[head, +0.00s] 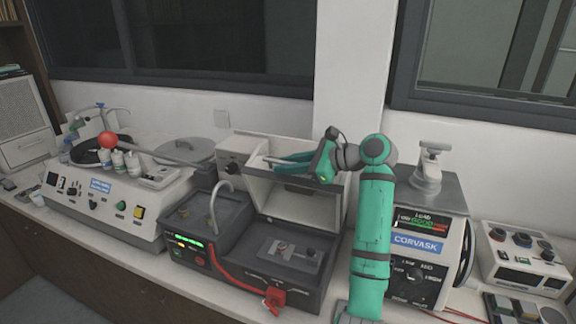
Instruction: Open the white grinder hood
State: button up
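The white grinder hood (297,205) is at the back of the dark grey machine (300,285) in the middle of the bench. Its pale, box-like front stands above the machine's deck, and the deck in front of it is uncovered. I cannot tell how far the hood is swung. My gripper (272,161) is at the hood's upper part, reaching in from the right with its teal fingers pointing left. The fingers overlap the hood's upper edge in the head view. Whether they touch it, or are open or shut, is not clear.
A white machine with a red ball (107,140) stands on the left. A Corvask unit (417,243) is close to the right of my arm, with a control box (525,260) beyond it. A bent tap (213,205) rises left of the hood. A red hose (235,277) hangs in front.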

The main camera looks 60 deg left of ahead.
jog(key=shift+o, duration=0.5)
jog(key=shift+w+d, duration=0.15)
jog(key=shift+w, duration=0.05)
jog(key=shift+d+r, duration=0.25)
jog(key=v, duration=0.9)
jog(key=shift+w+d+r, duration=0.1)
jog(key=shift+w+d, duration=0.05)
jog(key=shift+d, duration=0.2)
